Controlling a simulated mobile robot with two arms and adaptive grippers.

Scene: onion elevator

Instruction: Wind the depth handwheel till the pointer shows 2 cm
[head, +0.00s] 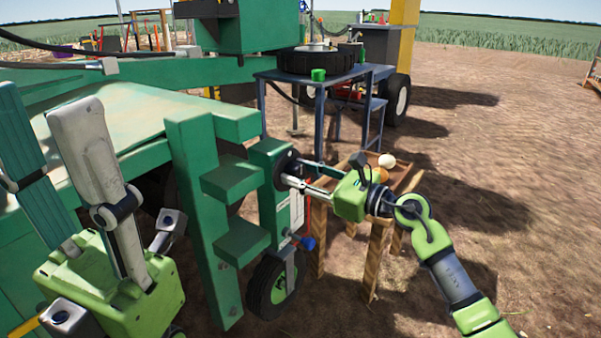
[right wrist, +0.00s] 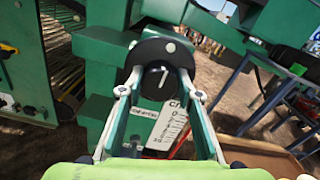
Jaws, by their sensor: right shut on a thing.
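The depth handwheel (head: 287,165) is a dark round disc on the green machine post; in the right wrist view its black face (right wrist: 150,52) sits ahead of the fingers. My right gripper (head: 293,176) is shut on the handwheel, a finger at each side in the right wrist view (right wrist: 160,88). Below the wheel is a white cm scale (right wrist: 171,125), partly hidden by my fingers. A red strip (head: 307,212) shows beside the scale, but the pointer's reading is too small to tell. My left gripper (head: 42,115) is open and empty, fingers up, away from the wheel.
A wooden crate stand (head: 372,225) with onions stands just right of the post. A blue table (head: 340,78) with a tyre and a green cup is behind. A small black wheel (head: 273,285) is below the post. Bare soil lies open at right.

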